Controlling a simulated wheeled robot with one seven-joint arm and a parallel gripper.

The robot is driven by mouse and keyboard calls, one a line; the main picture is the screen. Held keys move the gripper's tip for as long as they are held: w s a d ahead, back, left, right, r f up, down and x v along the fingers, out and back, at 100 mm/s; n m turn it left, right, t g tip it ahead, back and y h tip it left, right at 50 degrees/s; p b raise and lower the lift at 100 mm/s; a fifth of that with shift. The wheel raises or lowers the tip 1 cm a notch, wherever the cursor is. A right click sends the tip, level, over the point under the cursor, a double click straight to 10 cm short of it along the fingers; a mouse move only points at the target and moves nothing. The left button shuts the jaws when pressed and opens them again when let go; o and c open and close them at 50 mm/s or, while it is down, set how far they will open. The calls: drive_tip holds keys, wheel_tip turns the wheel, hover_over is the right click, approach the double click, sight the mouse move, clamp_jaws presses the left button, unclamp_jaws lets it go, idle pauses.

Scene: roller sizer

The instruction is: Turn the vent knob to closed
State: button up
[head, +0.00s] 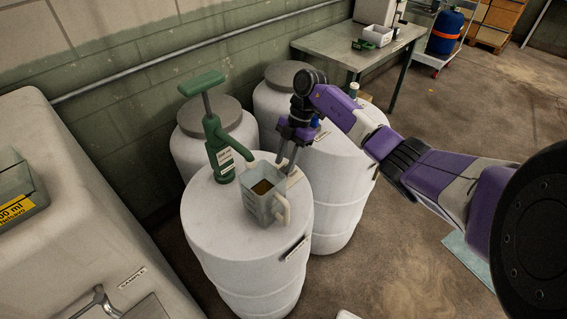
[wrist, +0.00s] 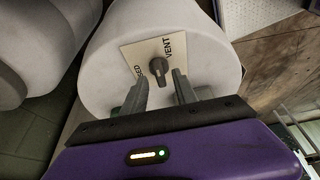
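The vent knob (wrist: 158,70) is a small dark knob on a cream label plate (wrist: 139,52) in the wrist view. "VENT" is printed on the plate to its right, and a word ending in "ED" shows at the left. I cannot tell exactly which way the knob points. My gripper (wrist: 161,76) is open, its two grey fingers apart, with the knob just beyond and between the tips. No contact shows. In the head view my gripper (head: 289,160) reaches down by the right white drum (head: 342,160), behind the pitcher; the knob is hidden there.
A grey measuring pitcher (head: 262,203) with brown liquid stands on the front drum (head: 210,215), close to my gripper. A green hand pump (head: 218,150) rises beside it. More white drums stand behind. A table (head: 345,45) is at the back; open floor lies to the right.

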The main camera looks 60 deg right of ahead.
drive_tip(key=shift+x, duration=0.95)
drive_tip(key=shift+c, duration=0.4)
clamp_jaws()
